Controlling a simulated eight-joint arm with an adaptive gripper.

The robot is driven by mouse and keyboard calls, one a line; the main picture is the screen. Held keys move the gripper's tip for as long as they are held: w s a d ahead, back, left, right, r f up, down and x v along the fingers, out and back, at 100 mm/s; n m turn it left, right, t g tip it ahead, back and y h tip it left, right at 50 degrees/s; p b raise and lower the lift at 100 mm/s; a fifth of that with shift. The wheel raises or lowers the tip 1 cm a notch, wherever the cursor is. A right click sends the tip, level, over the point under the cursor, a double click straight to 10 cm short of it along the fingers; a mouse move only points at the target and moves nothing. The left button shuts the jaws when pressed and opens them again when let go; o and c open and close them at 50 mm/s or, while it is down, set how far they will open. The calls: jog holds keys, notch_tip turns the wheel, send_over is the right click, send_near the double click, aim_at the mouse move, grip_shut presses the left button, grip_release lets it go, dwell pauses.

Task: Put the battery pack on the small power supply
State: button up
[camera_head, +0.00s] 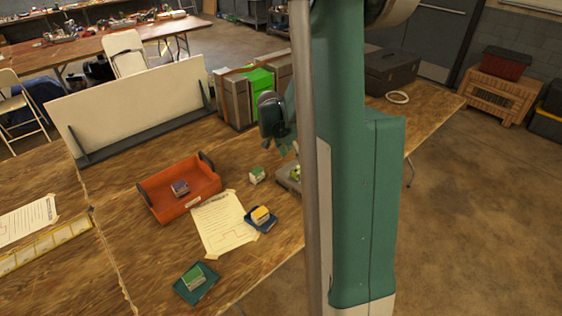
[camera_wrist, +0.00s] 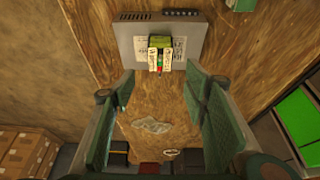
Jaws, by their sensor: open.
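The small power supply (camera_wrist: 128,42) is a flat grey box with vents and a row of sockets. It lies on the wooden table and shows at the top of the wrist view. A green and cream battery pack (camera_wrist: 161,53) appears to rest on it, near its edge. In the head view the supply (camera_head: 283,178) is partly hidden behind my arm, with green showing on top. My gripper (camera_wrist: 158,86) is open and empty in the wrist view, its fingers apart on either side of the pack's line. In the head view my gripper (camera_head: 284,146) is above and behind the supply.
A green-white block (camera_head: 257,175) stands left of the supply. An orange tray (camera_head: 160,205) holds a purple block. A yellow-topped block (camera_head: 261,214) sits on a blue pad beside a paper sheet (camera_head: 222,228). A green block (camera_head: 194,278) is on a teal pad. Crates (camera_head: 234,100) stand behind.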

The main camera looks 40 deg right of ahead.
jog(key=s+a+r+n+t, duration=0.1)
jog(key=a+r+n, duration=0.2)
jog(key=a+r, duration=0.35)
jog(key=s+a+r+n+t+y, duration=0.1)
jog(key=s+a+r+n, duration=0.15)
jog(key=a, duration=0.65)
jog(key=s+a+r+n+t, duration=0.1)
jog(key=a+r+n+t, duration=0.15)
jog(key=a+r, duration=0.45)
jog(key=s+a+r+n+t+y, duration=0.1)
jog(key=s+a+n, duration=0.4)
jog(key=a, duration=0.5)
jog(key=s+a+r+n+t+y, duration=0.1)
jog(key=s+a+n+y, duration=0.1)
jog(key=s+a+n, duration=0.3)
jog(key=s+a, duration=0.4)
jog(key=a, duration=0.2)
jog(key=shift+s+r+t, duration=0.25)
jog(key=shift+s+t, duration=0.1)
